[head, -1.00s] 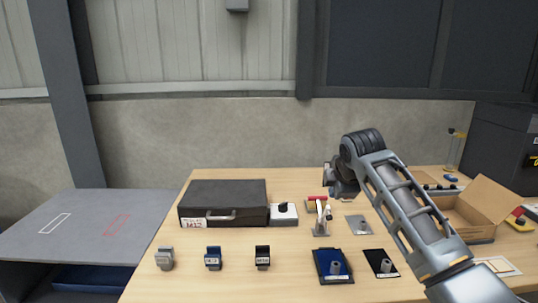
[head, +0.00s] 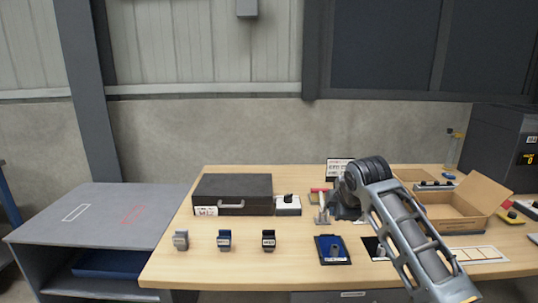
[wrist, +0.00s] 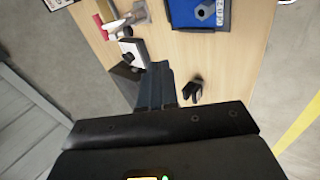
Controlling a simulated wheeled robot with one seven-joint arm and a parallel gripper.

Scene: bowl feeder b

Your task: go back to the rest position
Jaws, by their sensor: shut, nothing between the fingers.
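My arm reaches in from the lower right in the head view. My gripper (wrist: 155,88) points down over the wooden table (head: 300,262), its dark fingers together with nothing between them. In the head view the fingers are hard to make out, near the holder with pale upright pieces (head: 321,212). In the wrist view a small black stand (wrist: 192,90) lies just right of the fingers, and a white box with a black knob (wrist: 130,52) is up and left of them. The blue mat (head: 332,257) with a grey part on it is apart from the gripper.
A black case (head: 232,187) lies at the back left; several small stands (head: 225,240) line the front. An open cardboard box (head: 455,212) and a dark machine (head: 500,140) are at right. A grey bench (head: 100,215) stands at left.

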